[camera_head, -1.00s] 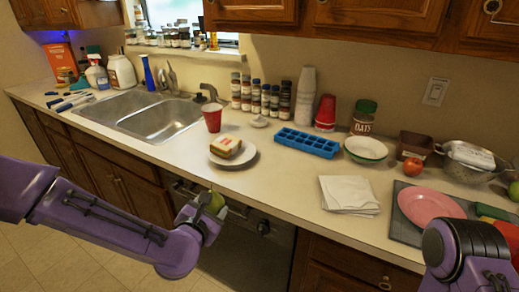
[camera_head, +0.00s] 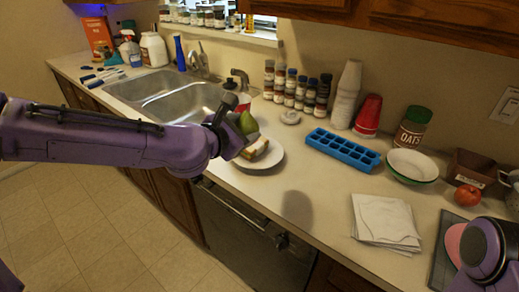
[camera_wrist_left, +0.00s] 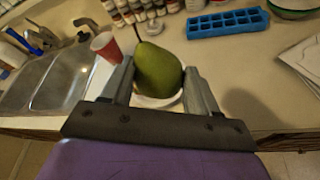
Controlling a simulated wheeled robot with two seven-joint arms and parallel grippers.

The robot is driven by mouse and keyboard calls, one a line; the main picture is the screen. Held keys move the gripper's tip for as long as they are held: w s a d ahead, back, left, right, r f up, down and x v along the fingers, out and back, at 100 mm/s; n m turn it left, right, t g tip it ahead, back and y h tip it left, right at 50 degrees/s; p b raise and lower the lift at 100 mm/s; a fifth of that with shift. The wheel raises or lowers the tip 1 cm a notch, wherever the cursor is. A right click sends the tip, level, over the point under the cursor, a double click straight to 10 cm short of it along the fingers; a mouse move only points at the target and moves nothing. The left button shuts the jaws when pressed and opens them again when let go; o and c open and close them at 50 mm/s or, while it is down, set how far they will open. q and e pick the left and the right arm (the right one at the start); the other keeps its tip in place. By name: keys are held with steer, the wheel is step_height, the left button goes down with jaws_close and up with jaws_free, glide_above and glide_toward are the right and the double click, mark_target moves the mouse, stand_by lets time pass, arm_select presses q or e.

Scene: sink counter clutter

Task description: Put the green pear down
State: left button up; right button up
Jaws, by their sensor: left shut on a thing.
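The green pear (camera_head: 248,123) is held in my left gripper (camera_head: 232,128), above the counter's front part by the sandwich plate. In the left wrist view the pear (camera_wrist_left: 158,70) sits between the two grey fingers, stem up and leaning left. My left gripper (camera_wrist_left: 158,84) is shut on it. The white plate (camera_head: 270,164) with a sandwich (camera_head: 255,149) is below and just behind the pear; the arm and pear hide part of it. Only a purple link of my right arm shows at the lower right; its gripper is not seen.
A red cup (camera_head: 243,102) stands behind the pear, near the sink (camera_head: 170,100). A blue ice tray (camera_head: 342,149), green-rimmed bowl (camera_head: 412,166) and paper napkins (camera_head: 385,221) are to the right. Bare counter (camera_head: 325,190) lies between plate and napkins.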

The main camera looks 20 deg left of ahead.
arm_select(q)
steer(key=w+f, duration=0.4)
steer(key=w+d+f+p, duration=0.1)
steer(key=w+f, duration=0.8)
steer(key=w, duration=0.1)
steer(key=shift+d+f, duration=0.3)
steer(key=shift+s+r, duration=0.15)
steer(key=shift+s, duration=0.05)
steer(key=shift+f, duration=0.4)
steer(key=o, duration=1.2)
steer(key=shift+c, duration=0.2)
arm_select(e)
steer(key=shift+w+f, duration=0.5)
steer(key=shift+w, duration=0.1)
arm_select(q)
steer(key=shift+r, duration=0.2)
arm_select(e)
steer(key=shift+d+r, duration=0.1)
steer(key=shift+r, duration=0.05)
